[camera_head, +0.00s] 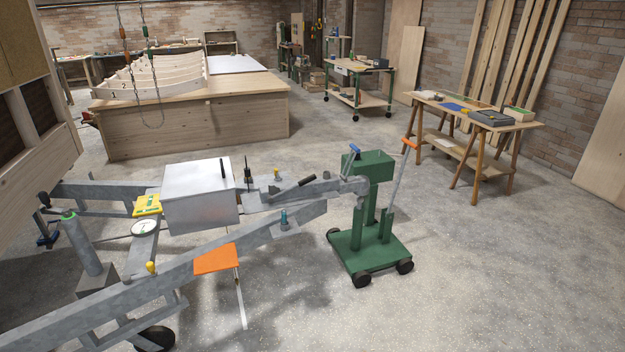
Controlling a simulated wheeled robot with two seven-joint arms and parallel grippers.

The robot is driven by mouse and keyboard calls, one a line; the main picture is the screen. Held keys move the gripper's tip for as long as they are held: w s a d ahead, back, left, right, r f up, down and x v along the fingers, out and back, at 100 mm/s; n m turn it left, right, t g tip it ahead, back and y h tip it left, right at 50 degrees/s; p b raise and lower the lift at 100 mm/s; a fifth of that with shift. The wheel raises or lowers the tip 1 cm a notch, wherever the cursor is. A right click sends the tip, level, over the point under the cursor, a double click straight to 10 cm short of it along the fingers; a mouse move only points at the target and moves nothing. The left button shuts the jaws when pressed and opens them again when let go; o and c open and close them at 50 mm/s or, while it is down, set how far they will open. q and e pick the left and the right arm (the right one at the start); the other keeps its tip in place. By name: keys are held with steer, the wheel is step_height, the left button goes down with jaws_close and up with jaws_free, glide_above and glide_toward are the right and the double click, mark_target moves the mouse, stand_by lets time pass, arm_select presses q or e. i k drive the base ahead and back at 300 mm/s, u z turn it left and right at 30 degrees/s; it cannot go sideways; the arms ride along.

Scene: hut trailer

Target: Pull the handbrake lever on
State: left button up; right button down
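The grey trailer drawbar (265,235) runs from the lower left to its coupling head (355,187) at the green wheeled stand. A lever with a dark grip (305,182), which looks like the handbrake lever, lies low and nearly along the drawbar just behind the coupling. Its grip end points toward the coupling and is tilted slightly up. A dark upright piece (248,175) stands behind it, beside the grey metal box. Neither of my grippers shows in this view, and nothing is seen touching the lever.
The grey box (200,195) sits on the drawbar. The green stand (370,245) fills the space under the coupling. An orange panel (216,259) sticks out from the near beam. A trestle table (470,112) stands at the right. Floor (480,270) right of the stand is clear.

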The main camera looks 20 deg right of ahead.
mark_target(271, 198)
steer(key=z, duration=0.25)
steer(key=i, duration=0.45)
steer(key=z, duration=0.7)
steer(key=i, duration=1.55)
steer(key=u, duration=0.8)
steer(key=i, duration=0.7)
steer(key=u, duration=0.6)
